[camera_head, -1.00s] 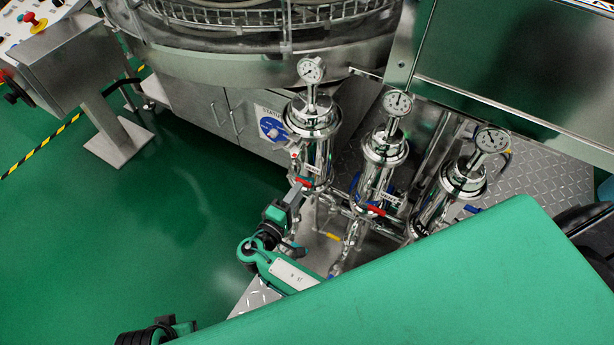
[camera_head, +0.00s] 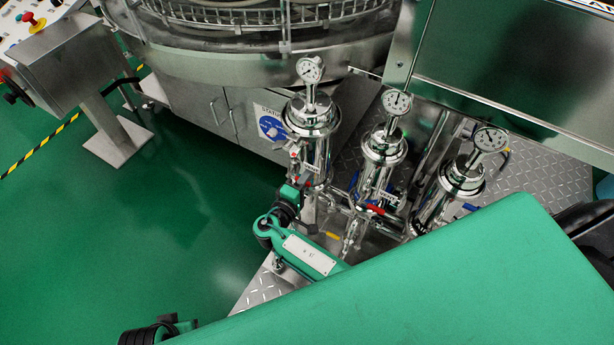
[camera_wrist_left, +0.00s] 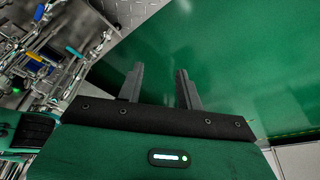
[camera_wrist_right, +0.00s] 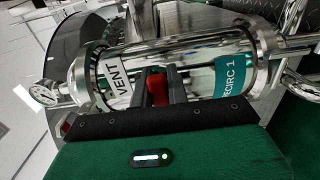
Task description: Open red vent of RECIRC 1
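RECIRC 1 is the leftmost upright steel filter housing (camera_head: 316,150) in the head view. In the right wrist view its cylinder (camera_wrist_right: 195,68) carries a "VENT" label and a teal "RECIRC 1" label. The red vent handle (camera_wrist_right: 157,88) lies between the fingers of my right gripper (camera_wrist_right: 158,80), filling the narrow gap, so the gripper looks shut on it. In the head view my right gripper (camera_head: 302,185) is at the lower front of this housing and largely covers the handle. My left gripper (camera_wrist_left: 160,80) is open and empty, away from the housings, over green floor.
Two similar housings (camera_head: 381,158) (camera_head: 459,188) with gauges stand to the right, one with a red handle (camera_head: 375,210). Pipes and a yellow handle (camera_head: 332,235) lie below. The round washer (camera_head: 250,50) is behind. A control panel (camera_head: 65,60) stands at left; the green floor (camera_head: 180,210) is clear.

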